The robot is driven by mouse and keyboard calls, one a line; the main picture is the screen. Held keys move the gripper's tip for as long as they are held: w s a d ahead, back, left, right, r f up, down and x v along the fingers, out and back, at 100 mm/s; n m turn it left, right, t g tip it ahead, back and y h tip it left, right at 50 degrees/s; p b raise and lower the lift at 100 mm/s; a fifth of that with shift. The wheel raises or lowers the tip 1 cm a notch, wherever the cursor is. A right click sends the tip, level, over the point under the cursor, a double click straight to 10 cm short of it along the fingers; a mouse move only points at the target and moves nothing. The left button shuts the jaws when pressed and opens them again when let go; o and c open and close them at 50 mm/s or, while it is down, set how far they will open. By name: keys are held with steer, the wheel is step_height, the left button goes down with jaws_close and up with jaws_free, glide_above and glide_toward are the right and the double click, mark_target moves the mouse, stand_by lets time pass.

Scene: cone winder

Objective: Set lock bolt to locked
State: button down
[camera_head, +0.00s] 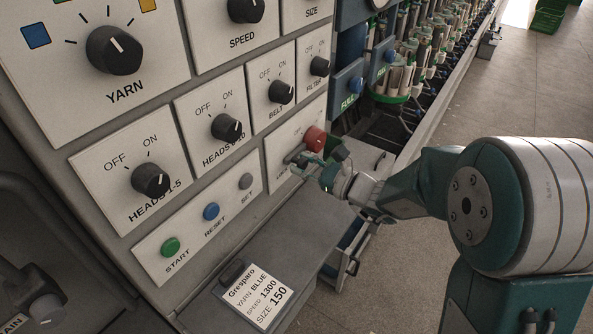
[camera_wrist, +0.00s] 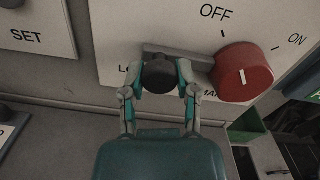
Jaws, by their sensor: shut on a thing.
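The lock bolt shows in the wrist view as a black round knob (camera_wrist: 158,76) on a short grey bar (camera_wrist: 197,60). The bar runs right from the knob towards the red main switch (camera_wrist: 242,73); whether it enters the switch is hidden. My gripper (camera_wrist: 158,82) has its two fingers on either side of the black knob and is shut on it. The label under the bolt is mostly covered by the fingers. In the head view my gripper (camera_head: 322,174) is at the panel just below the red switch (camera_head: 315,139), and the bolt there is largely hidden.
Left of the bolt are a SET button (camera_head: 246,181) and the OFF/ON knobs, such as BELT (camera_head: 281,92). A grey shelf (camera_head: 290,235) with a label card (camera_head: 257,295) juts out below. The spindle row (camera_head: 420,55) stands to the right. Open floor lies beyond.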

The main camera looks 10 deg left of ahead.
steer(key=shift+w+r, duration=0.1)
steer(key=shift+w, duration=0.1)
steer(key=shift+c, duration=1.7)
jaws_free()
steer(key=shift+w, duration=0.1)
steer(key=shift+d, duration=0.15)
steer(key=v, duration=1.1)
steer(key=shift+s+d, duration=0.2)
steer(key=shift+d, duration=0.15)
